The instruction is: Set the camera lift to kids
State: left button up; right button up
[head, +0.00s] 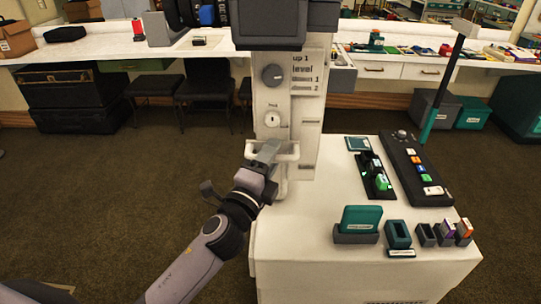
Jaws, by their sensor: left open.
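The camera lift is a white column (302,130) with a dark camera box (285,22) at its top. A dark round dial (272,75) sits on its face, beside printed words that read like "up 1", "level" and "down". A smaller round fitting (271,119) with a small unreadable label is lower down. A pale handle (291,152) sticks out near the column's foot. My left gripper (268,151) is open at this handle and overlaps its left part. I cannot tell whether the fingers are around the bar. No "kids" mark is readable. My right gripper is out of view.
The white stand (300,240) carries a dark button panel (415,165) with a teal post, a teal card holder (358,224) and several small coloured blocks right of the lift. Black chairs (205,92) and a long counter (100,45) stand behind.

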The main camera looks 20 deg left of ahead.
pick_arm(q)
grip_shut()
notch_tip(320, 180, down, 9)
jog(key=b, duration=0.8)
grip_release()
jog(key=shift+f, duration=0.15)
jog(key=shift+r, duration=0.2)
jog(key=shift+s, duration=0.1)
